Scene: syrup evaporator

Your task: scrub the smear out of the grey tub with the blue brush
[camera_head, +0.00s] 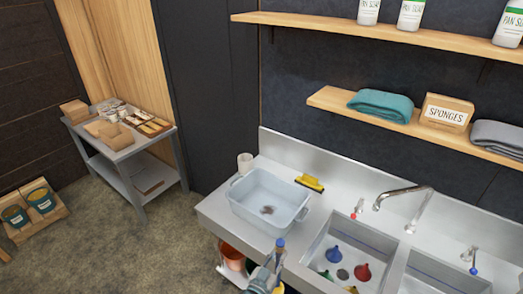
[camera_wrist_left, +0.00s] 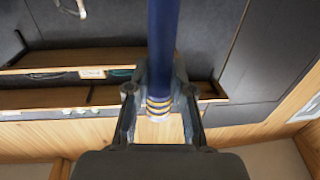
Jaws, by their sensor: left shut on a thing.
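The grey tub (camera_head: 232,204) stands on the left end of the steel counter, open at the top. A dark brown smear (camera_head: 267,210) shows on its floor. My left gripper (camera_head: 270,273) is in front of the tub's near right corner, low in the head view. It is shut on the blue brush (camera_head: 279,247), whose upper part points up beside the counter edge. In the left wrist view the blue shaft (camera_wrist_left: 162,40) runs between the fingers of the left gripper (camera_wrist_left: 160,92), with yellow and white bands below. The brush's bristles cannot be made out. My right gripper is not in view.
Shelves (camera_head: 410,125) hang above. Buckets (camera_head: 232,257) sit under the counter.

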